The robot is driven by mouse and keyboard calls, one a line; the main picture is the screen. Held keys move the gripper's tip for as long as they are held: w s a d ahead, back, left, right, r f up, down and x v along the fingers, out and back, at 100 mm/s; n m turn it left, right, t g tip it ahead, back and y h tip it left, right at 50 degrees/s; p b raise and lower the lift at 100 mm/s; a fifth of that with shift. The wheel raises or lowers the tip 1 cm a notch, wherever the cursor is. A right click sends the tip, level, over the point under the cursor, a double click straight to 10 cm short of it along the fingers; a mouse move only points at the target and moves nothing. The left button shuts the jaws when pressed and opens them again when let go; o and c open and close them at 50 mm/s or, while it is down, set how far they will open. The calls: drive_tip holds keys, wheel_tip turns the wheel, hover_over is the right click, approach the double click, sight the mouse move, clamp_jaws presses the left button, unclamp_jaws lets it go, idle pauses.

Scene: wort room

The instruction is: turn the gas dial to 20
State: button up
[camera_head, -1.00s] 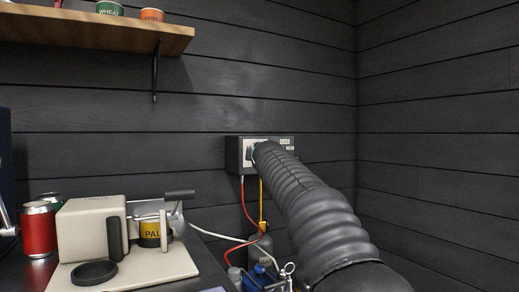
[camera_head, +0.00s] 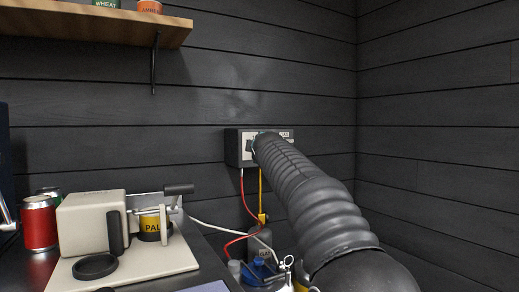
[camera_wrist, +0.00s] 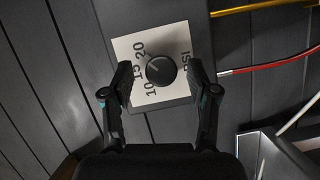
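The gas dial (camera_wrist: 161,70) is a round black knob on a white plate marked 10, 15, 20 and PSI in the wrist view. A faint light mark on the knob points to the upper left, roughly toward 15 to 20; the exact reading is unclear. My gripper (camera_wrist: 161,74) is open, with one finger on each side of the dial and visible gaps between. I cannot tell how far the fingertips are from the plate. In the head view, the dark gas box (camera_head: 233,148) is on the wall, with my arm hiding much of its front.
A red hose (camera_head: 244,200) and a yellow hose (camera_head: 261,190) hang below the box, above a grey cylinder (camera_head: 262,247). A beige machine (camera_head: 90,222) and red can (camera_head: 39,225) stand on the counter at left. A wooden shelf (camera_head: 90,22) is above.

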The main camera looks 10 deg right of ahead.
drive_tip(key=shift+s, duration=0.1)
drive_tip(key=s, duration=1.1)
drive_tip(key=shift+s+a+r, duration=0.35)
drive_tip(key=shift+a, duration=0.1)
